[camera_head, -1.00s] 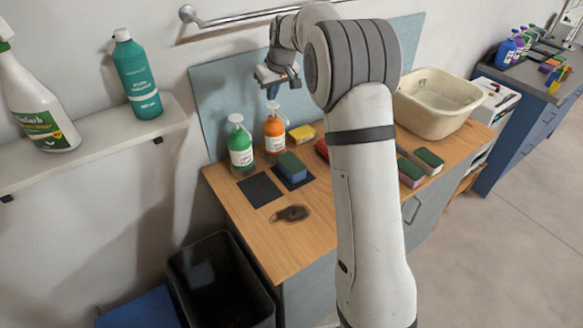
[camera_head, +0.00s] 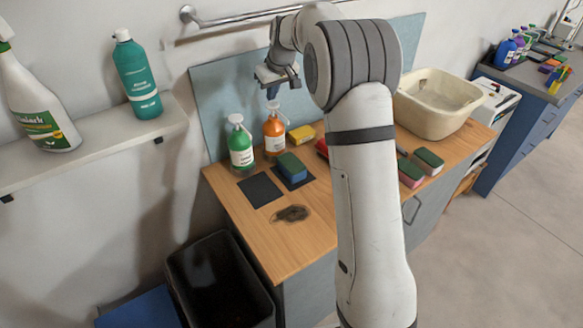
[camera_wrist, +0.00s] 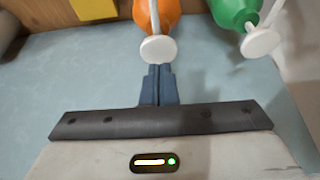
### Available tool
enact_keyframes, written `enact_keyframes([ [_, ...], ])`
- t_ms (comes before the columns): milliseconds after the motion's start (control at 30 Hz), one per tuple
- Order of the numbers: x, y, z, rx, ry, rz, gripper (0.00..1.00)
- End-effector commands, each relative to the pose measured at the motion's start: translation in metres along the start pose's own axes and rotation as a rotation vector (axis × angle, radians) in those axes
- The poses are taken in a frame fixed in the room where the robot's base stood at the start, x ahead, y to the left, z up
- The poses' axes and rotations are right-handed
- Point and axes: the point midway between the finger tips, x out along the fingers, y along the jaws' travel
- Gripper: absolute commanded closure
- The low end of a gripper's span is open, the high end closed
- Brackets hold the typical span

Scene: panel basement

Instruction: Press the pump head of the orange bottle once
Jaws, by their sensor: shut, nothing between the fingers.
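The orange bottle (camera_head: 275,137) stands upright on the wooden counter near the back panel, with a white pump head on top. In the wrist view the orange bottle (camera_wrist: 158,14) is at the top middle, and its round white pump head (camera_wrist: 158,48) is just beyond my fingertips. My gripper (camera_head: 273,92) is above the orange bottle, pointing down. In the wrist view my gripper (camera_wrist: 158,70) has its blue fingers together with nothing between them. The fingertips look close to the pump head; I cannot tell whether they touch it.
A green pump bottle (camera_head: 241,148) stands just left of the orange one. A yellow block (camera_head: 302,134) and a blue-green sponge (camera_head: 291,167) are to its right and front. A beige basin (camera_head: 437,104) is farther right. The blue-grey panel (camera_head: 222,93) rises close behind.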

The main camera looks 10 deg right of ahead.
Motion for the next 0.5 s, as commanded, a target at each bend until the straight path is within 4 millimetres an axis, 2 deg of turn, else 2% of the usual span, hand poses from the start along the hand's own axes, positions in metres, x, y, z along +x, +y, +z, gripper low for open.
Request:
enact_keyframes([
  [500,0.004,0.0,0.0017,0.0,0.0,0.0,1.0],
])
